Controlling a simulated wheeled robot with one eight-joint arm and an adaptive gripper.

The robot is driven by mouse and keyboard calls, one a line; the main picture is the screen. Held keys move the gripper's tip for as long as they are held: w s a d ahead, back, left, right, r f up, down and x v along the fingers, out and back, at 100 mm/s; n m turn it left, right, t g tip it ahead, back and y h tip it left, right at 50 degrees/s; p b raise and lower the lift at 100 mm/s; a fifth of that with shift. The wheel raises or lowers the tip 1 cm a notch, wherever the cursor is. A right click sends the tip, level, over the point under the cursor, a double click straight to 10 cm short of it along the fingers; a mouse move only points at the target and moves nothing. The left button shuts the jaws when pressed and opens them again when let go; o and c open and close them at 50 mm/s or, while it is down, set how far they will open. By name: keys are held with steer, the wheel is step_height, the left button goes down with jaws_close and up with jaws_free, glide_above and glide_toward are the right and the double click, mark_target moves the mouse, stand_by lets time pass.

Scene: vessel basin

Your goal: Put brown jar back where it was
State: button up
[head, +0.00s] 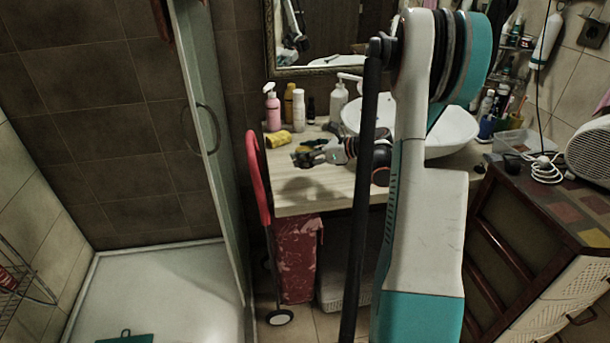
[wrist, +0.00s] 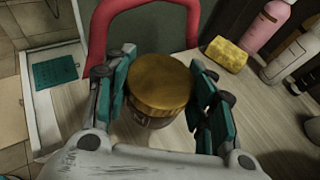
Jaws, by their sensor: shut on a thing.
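The brown jar (wrist: 158,88) has a gold-brown lid and shows upright in the wrist view, between the two teal and dark fingers of my gripper (wrist: 160,95). My gripper is shut on it from both sides. The jar is over or on the light wooden counter near its left edge; I cannot tell whether its base touches the wood. In the head view, my gripper (head: 308,155) is low over the left part of the counter (head: 310,195). The jar cannot be made out clearly there.
A yellow sponge (head: 279,140), a pink bottle (head: 272,108) and a white bottle (head: 299,110) stand behind my gripper. The white basin (head: 450,135) is to the right, partly behind my arm. A red cart handle (head: 258,180) rises at the counter's left edge. The front-left counter is clear.

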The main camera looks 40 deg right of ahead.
steer(key=shift+f+b, duration=0.95)
steer(key=shift+f, duration=2)
steer(key=shift+f, duration=0.15)
steer(key=o, duration=1.2)
steer(key=shift+c, duration=0.2)
steer(key=shift+s+r, duration=0.1)
steer(key=shift+r, duration=0.15)
steer(key=p+v, duration=0.3)
steer(key=v, duration=0.8)
steer(key=shift+s+d, duration=0.2)
steer(key=shift+s, duration=0.15)
